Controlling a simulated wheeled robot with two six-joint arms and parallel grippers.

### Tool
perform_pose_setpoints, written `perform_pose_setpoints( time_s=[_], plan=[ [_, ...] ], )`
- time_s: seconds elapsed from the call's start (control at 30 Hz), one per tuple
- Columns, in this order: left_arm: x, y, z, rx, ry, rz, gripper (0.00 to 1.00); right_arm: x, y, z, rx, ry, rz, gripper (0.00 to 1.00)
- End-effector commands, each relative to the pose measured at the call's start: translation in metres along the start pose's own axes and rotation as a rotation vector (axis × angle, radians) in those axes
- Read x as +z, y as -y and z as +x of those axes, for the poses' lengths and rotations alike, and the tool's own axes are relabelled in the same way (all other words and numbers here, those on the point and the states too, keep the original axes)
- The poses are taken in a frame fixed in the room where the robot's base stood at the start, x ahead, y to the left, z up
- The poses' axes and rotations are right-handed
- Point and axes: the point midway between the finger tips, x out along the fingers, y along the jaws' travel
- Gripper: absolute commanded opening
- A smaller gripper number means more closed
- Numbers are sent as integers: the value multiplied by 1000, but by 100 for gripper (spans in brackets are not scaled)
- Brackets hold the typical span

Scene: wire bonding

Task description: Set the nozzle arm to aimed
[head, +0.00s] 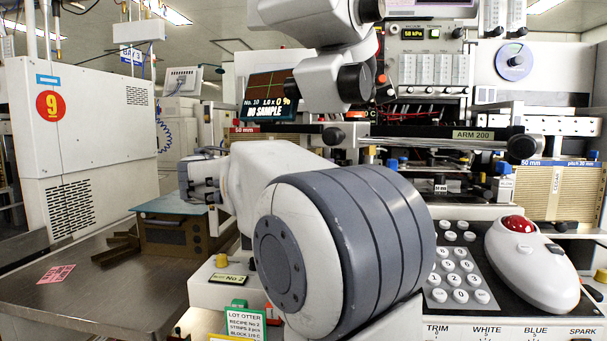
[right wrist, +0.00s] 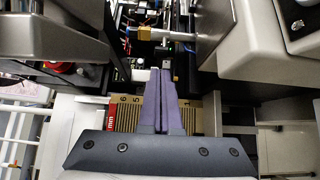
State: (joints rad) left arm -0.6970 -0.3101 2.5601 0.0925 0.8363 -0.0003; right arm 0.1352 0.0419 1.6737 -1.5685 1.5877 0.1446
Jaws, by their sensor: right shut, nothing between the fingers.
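My right gripper (right wrist: 161,72) shows in the right wrist view, with its two purple fingers pressed together and nothing between them. A grey rod with a brass and blue fitting (right wrist: 149,38) lies just beyond the fingertips, apart from them in the picture; it may be the nozzle arm, but I cannot be sure. Its position marking is not readable. In the head view, a large grey and white arm of mine covers the middle, and no fingertips can be made out there. My left gripper is not in view.
A ruler-marked plate (right wrist: 126,112) lies below the fingers.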

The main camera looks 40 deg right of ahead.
Motion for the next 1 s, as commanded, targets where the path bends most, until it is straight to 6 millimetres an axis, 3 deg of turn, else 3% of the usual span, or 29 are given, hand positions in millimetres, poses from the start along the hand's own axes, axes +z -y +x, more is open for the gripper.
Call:
perform_pose_setpoints(
  time_s=[0.1,0.3,1.0],
  plan=[
    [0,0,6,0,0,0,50,1,1,18,0,4,2,0],
    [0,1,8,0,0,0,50,0,0,32,0,1,0,0],
    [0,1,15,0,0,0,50,12,0,29,0,7,0,0]
  ],
)
